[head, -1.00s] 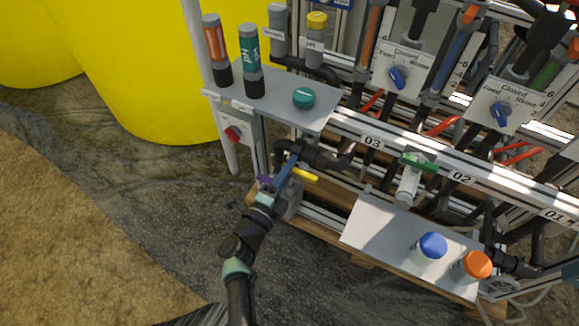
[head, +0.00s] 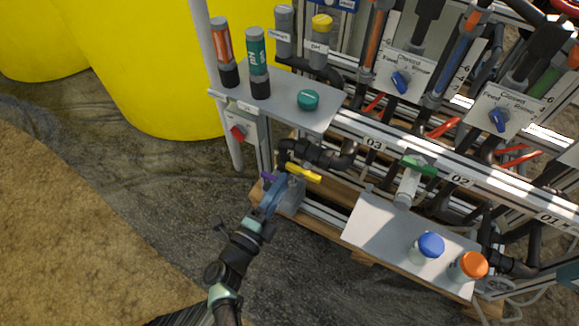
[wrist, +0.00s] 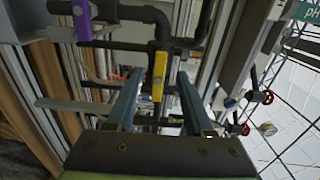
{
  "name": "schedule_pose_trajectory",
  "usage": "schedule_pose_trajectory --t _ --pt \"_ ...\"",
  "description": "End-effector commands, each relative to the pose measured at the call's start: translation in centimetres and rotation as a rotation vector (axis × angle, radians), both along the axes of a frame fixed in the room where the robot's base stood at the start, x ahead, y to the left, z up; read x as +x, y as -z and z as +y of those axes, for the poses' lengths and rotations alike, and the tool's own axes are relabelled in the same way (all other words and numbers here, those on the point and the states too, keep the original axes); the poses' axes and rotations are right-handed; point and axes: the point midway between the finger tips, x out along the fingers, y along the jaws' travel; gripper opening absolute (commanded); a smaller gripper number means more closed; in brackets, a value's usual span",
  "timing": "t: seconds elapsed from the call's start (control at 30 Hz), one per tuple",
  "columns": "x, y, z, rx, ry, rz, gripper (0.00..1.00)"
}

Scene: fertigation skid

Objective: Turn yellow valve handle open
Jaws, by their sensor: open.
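The yellow valve handle (head: 304,172) sits on dark piping at the left end of the skid, below the 03 label. In the wrist view the yellow handle (wrist: 158,77) stands upright in the picture, in the gap between my two fingertips and beyond them. My gripper (head: 277,190) is open and empty, just left of and below the handle in the head view. Its two blue fingers (wrist: 160,84) point at the handle in the wrist view. I cannot tell whether either finger touches it. A purple handle (wrist: 82,20) is at the upper left of the wrist view.
A grey shelf (head: 300,116) with probes and a green cap stands above the handle. A lower white shelf (head: 385,232) holds a blue-capped bottle (head: 428,247) and an orange-capped bottle (head: 468,266). A green-handled valve (head: 418,166) is to the right. Open ground lies at left.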

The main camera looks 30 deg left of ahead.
Motion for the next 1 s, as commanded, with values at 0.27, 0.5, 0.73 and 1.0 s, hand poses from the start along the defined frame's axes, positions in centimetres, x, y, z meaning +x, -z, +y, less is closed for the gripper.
schedule_pose_trajectory --t 0.27,0.5,0.73,1.0 --pt "-5.1 -0.1 0.2 -0.001 -0.001 0.002 0.53" --pt "-6.3 0.0 0.2 0.001 0.000 0.000 0.53" --pt "-6.3 0.0 0.2 0.000 0.000 0.000 0.53" --pt "-6.3 0.0 0.2 0.000 0.001 0.000 0.53"
